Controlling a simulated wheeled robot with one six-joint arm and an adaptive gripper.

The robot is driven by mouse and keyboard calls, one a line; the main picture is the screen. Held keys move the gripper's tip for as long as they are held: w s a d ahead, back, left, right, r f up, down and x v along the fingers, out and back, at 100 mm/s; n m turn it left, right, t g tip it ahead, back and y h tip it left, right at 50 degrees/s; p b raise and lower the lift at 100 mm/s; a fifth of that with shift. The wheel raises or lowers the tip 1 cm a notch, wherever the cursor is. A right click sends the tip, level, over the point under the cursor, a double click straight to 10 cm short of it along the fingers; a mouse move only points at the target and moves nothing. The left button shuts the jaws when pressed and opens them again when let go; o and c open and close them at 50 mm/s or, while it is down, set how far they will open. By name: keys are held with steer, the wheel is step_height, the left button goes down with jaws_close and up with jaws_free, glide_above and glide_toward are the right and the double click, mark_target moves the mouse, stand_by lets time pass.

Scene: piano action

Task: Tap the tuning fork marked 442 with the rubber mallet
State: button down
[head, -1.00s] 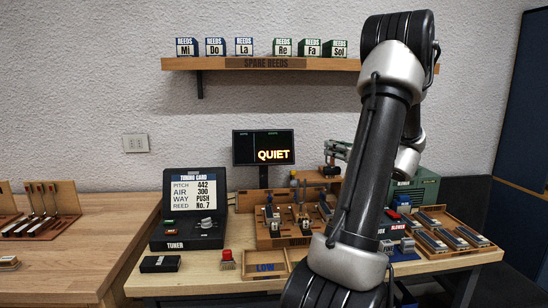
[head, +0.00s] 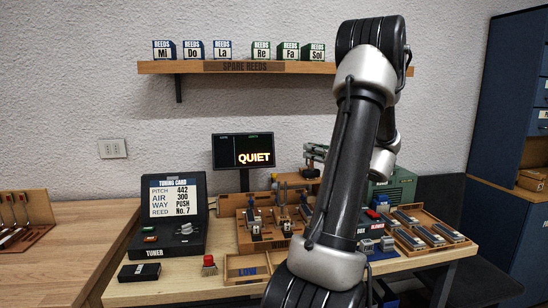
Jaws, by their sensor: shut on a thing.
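My gripper (head: 315,153) shows only in part, at the back of the bench behind my own arm. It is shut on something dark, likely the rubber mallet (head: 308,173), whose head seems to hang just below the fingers. The wooden rack (head: 246,238) stands left of my arm and holds upright metal tuning forks (head: 284,192). Their marks are too small to read, so I cannot tell which is 442. My gripper is above and behind the rack, apart from the forks. My arm hides the rack's right end.
The tuner (head: 168,238) with its card reading pitch 442 stands at left. A screen (head: 243,150) reading QUIET stands behind the rack. A reed tray (head: 425,232) is at right.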

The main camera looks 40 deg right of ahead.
mark_target(306, 170)
steer(key=w+a+f, duration=0.2)
steer(key=a+f, duration=0.1)
steer(key=f, duration=0.1)
steer(key=shift+a+f, duration=0.15)
steer(key=shift+f, duration=0.25)
stand_by(0.4)
steer(key=shift+s+d, duration=0.5)
steer(key=shift+d, duration=0.3)
steer(key=shift+s+d+r, duration=0.2)
steer(key=shift+d+r, duration=0.1)
steer(key=shift+r, duration=0.55)
steer(key=shift+s+d+r, duration=0.15)
steer(key=shift+d+r, duration=0.1)
steer(key=shift+r, duration=0.6)
steer(key=shift+s+d+r, duration=0.2)
steer(key=shift+d+r, duration=0.1)
steer(key=shift+r, duration=0.55)
stand_by(2.6)
